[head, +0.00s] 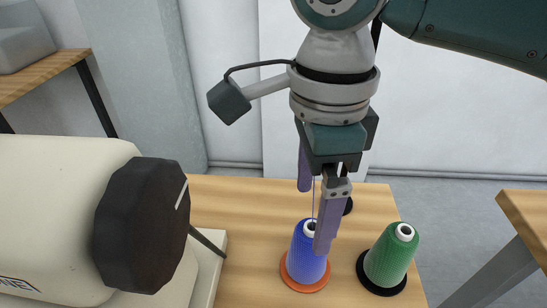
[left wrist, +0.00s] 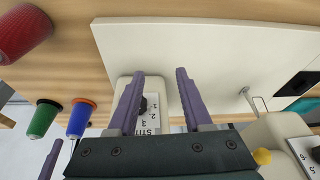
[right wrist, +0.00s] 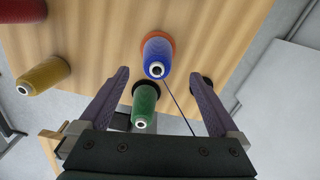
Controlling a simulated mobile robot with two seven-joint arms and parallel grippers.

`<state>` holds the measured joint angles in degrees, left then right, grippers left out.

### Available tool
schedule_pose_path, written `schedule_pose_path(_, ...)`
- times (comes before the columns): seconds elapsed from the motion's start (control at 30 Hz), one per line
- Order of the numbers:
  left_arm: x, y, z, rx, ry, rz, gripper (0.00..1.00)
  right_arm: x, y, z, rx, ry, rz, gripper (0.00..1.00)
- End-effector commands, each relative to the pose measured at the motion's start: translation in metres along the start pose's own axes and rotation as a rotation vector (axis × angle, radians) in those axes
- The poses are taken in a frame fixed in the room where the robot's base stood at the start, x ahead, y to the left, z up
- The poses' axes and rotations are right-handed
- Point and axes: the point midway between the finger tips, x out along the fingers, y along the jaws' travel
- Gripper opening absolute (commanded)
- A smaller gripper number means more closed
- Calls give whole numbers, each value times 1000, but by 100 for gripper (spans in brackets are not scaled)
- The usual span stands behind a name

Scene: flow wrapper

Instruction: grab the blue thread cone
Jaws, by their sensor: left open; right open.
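The blue thread cone (head: 303,262) stands upright on an orange-red round base on the wooden table. My right gripper (head: 315,210) is open above it, and one finger covers part of the cone in the head view. In the right wrist view the blue cone (right wrist: 157,52) shows just beyond and between the open fingertips (right wrist: 158,78), with nothing held. The blue cone also shows at the left of the left wrist view (left wrist: 79,121). My left gripper (left wrist: 160,75) is open and empty over the cream machine, and it is out of the head view.
A green cone (head: 391,254) on a black base stands close right of the blue one. A red cone (right wrist: 18,10) and a yellow cone (right wrist: 45,76) show in the right wrist view. The cream machine (head: 60,210) with its dark handwheel (head: 140,225) stands on the left.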

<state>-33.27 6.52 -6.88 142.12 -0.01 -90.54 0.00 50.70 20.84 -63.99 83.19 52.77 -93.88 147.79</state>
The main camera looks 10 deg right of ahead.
Motion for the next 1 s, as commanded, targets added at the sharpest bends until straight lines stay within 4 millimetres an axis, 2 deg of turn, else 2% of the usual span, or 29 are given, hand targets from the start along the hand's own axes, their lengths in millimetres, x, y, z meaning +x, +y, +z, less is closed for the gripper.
schedule_pose_path(0.03, 4, 0, 2, 0, -3, 1, 50, 9, 0, 0, 0, 1, 1, 98)
schedule_pose_path(0.23, 8, 0, 4, 0, -4, 1, 50, 27, 1, -1, -3, 1, 0, 98)
schedule_pose_path(0.4, 17, 0, 7, 1, -3, 0, 50, 56, 4, -3, -2, 1, -1, 98)
schedule_pose_path(0.5, 20, 0, 8, 3, -3, -2, 50, 66, 4, -3, -4, 0, -1, 98)
schedule_pose_path(0.77, 20, -2, 7, 9, -1, -7, 50, 69, 4, -2, -5, -1, -2, 98)
schedule_pose_path(0.83, 20, -2, 7, 9, -1, -7, 50, 69, 4, -2, -5, -1, -2, 93)
schedule_pose_path(1.0, 20, -2, 7, 9, -1, -7, 50, 69, 4, -2, -5, -1, -2, 74)
